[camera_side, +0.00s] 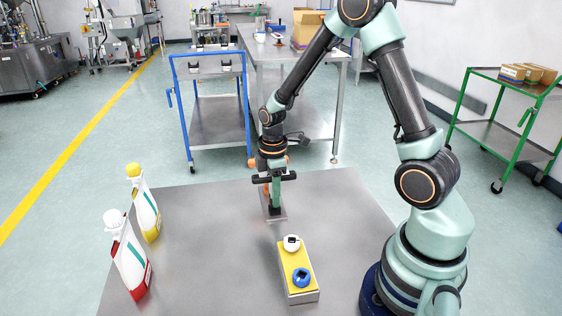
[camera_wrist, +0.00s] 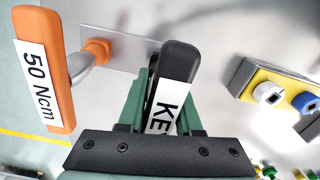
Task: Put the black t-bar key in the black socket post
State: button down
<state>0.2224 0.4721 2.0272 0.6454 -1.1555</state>
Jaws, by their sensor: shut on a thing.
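The black t-bar key (camera_wrist: 182,62), with a white label reading "KEY", lies between the green fingers of my gripper (camera_wrist: 160,105) in the wrist view. My gripper is shut on its handle. In the side view the black bar (camera_side: 288,176) sits level at my gripper (camera_side: 275,186), above a small metal plate (camera_side: 268,197). A dark piece (camera_side: 276,213) that looks like the black socket post stands on that plate below. The key's shaft is hidden, so I cannot tell whether it is in the post. The post is hidden in the wrist view.
An orange t-bar labelled "50 Ncm" (camera_wrist: 43,70) stands close to my gripper, its shaft at an orange socket (camera_wrist: 98,48). A yellow-topped block (camera_side: 296,264) with white and blue caps stands in front. The table's middle left is clear.

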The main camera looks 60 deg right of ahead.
jog(key=shift+f, duration=0.5)
dwell(0.3)
jog(key=c, duration=0.5)
grip_release()
jog(key=shift+r, duration=0.1)
notch_tip(320, 180, up, 12)
jog(key=s+a+r+m+t, duration=0.2)
jog(key=r+m, duration=0.1)
jog(key=s+a+r+m+t, duration=0.1)
jog(key=s+a+r+m, duration=0.2)
jog(key=m, duration=0.1)
jog(key=s+a+r+m+t, duration=0.2)
jog(key=s+a+r+m, duration=0.1)
jog(key=shift+s+a+r+m+t, duration=0.15)
jog(key=shift+s+r+m+t, duration=0.05)
jog(key=shift+r+m+t, duration=0.1)
